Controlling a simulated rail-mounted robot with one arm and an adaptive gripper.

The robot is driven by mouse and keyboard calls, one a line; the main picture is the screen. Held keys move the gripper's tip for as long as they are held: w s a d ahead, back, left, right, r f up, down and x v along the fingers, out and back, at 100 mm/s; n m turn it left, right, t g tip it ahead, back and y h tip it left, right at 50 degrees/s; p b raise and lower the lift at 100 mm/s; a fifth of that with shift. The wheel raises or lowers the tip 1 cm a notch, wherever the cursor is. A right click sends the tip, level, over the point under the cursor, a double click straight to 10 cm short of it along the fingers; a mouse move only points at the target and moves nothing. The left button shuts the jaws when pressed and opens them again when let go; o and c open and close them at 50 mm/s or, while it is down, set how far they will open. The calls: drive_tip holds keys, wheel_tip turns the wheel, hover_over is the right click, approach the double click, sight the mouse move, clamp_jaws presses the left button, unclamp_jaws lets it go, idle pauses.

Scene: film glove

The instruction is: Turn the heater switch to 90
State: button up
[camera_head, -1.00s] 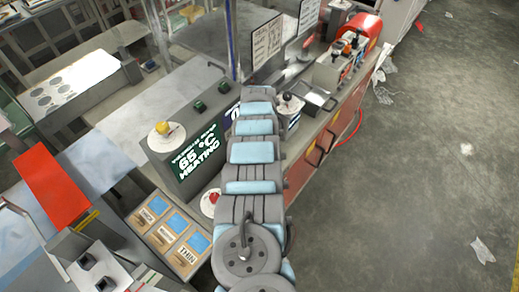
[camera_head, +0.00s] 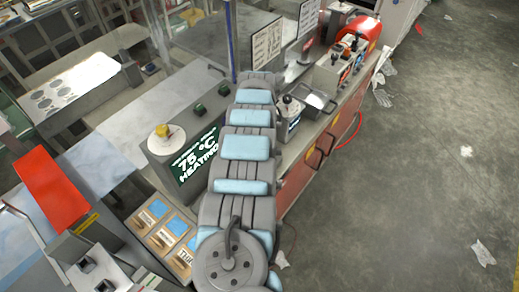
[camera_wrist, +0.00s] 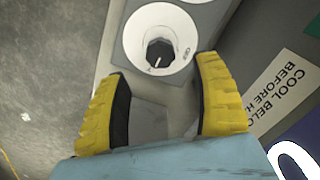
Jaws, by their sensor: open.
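In the head view, a heater control box stands left of my arm, its green display (camera_head: 197,157) reading 75 °C HEATING. A yellow knob (camera_head: 163,131) sits on a round white dial (camera_head: 154,145) on top of the box. My gripper (camera_wrist: 160,108) is open and empty in the wrist view, its two yellow fingers apart. Beyond the fingertips is a white round dial (camera_wrist: 133,40) with a dark knob (camera_wrist: 160,52) bearing a white pointer mark. I cannot tell which control this is. My gripper is hidden in the head view.
A sign reading COOL BELOW (camera_wrist: 278,90) is right of my fingers. The floor (camera_head: 430,150) at right is mostly open.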

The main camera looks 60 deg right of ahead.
drive_tip(key=shift+r, duration=2.95)
